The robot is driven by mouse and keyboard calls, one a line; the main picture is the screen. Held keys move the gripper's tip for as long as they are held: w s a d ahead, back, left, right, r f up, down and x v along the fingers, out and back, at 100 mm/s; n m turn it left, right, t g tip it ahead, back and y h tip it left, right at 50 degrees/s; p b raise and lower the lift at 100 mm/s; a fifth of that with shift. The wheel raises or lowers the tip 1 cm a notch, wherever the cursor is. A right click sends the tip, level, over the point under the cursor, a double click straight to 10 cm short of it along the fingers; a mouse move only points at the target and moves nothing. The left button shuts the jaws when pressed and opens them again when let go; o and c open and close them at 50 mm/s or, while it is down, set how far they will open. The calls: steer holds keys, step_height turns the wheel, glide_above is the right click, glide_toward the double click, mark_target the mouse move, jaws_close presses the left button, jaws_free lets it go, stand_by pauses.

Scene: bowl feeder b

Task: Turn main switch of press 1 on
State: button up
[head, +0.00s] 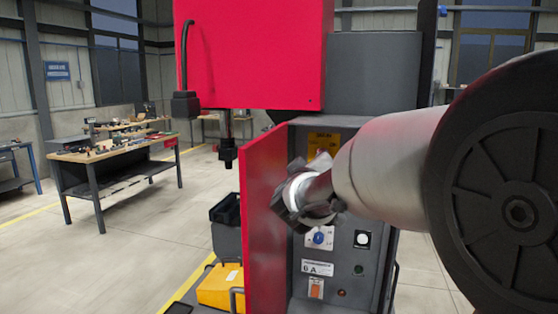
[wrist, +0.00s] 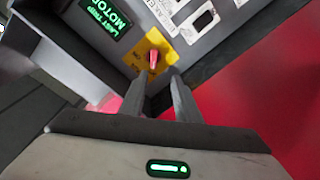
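The main switch (wrist: 153,60) is a small red handle on a yellow plate (wrist: 164,45) in the wrist view. The yellow plate also shows in the head view (head: 322,140), inside the open cabinet of the red press (head: 255,55); my arm partly covers it there, and I cannot make out the handle. My gripper (wrist: 157,76) is open, with its two fingers apart just below the handle in the wrist view. I cannot tell whether a fingertip touches it. In the head view my gripper (head: 292,195) is in front of the cabinet.
The open red cabinet door (head: 263,220) stands close at the left of my gripper. Below are a blue knob (head: 319,238), a round button (head: 362,239) and an orange switch (head: 316,289). A yellow case (head: 220,287) and a workbench (head: 115,150) stand left.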

steer(key=w+d+h, duration=0.1)
steer(key=w+d, duration=0.2)
steer(key=w, duration=0.4)
steer(key=shift+w+h+p, duration=0.3)
steer(key=shift+w, duration=0.1)
jaws_close()
